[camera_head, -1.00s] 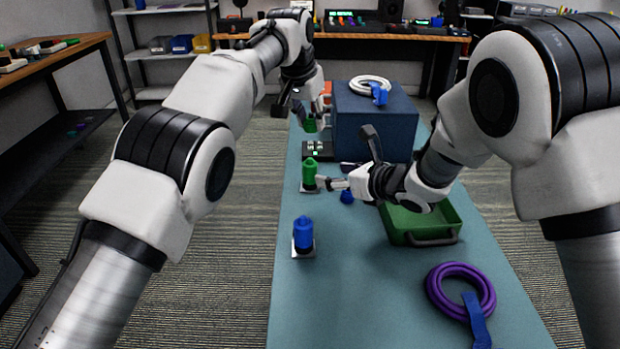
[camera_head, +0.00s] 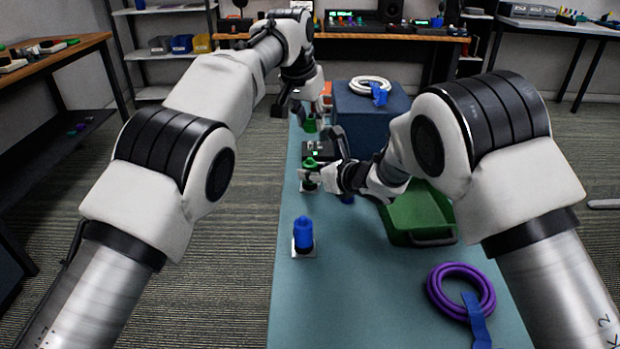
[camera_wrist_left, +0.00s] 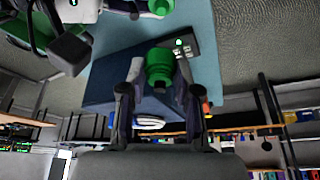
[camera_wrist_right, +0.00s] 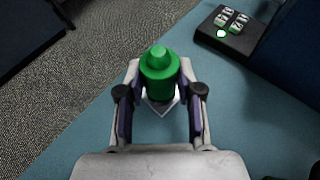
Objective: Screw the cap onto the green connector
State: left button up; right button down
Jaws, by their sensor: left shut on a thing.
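The green connector (camera_head: 309,179) stands upright on a small white base (camera_wrist_right: 160,103) on the table, and it shows between the fingers in the right wrist view (camera_wrist_right: 159,72). My right gripper (camera_head: 312,176) is open, its fingers on both sides of the connector with gaps visible. My left gripper (camera_wrist_left: 158,75) is shut on the green cap (camera_wrist_left: 159,64). In the head view the cap (camera_head: 310,125) hangs above the table, farther back than the connector and apart from it.
A blue connector (camera_head: 303,232) stands nearer on the table (camera_head: 340,300). A green tray (camera_head: 420,215) and a purple cable coil (camera_head: 460,290) lie to the right. A blue box (camera_head: 375,118) bearing a white coil (camera_head: 371,84) stands behind. A dark switch box (camera_head: 318,148) lies behind the connector.

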pick_arm(q)
send_over(309, 159)
jog(key=shift+f, duration=2.35)
jog(key=shift+f, duration=0.1)
jog(key=shift+f, duration=0.9)
jog(key=shift+f, duration=0.55)
jog(key=m+g+h, duration=0.1)
jog(key=m, duration=0.3)
jog(key=shift+w, duration=0.1)
jog(key=m+h, duration=0.1)
jog(key=m, duration=0.1)
jog(key=shift+m+g, duration=0.4)
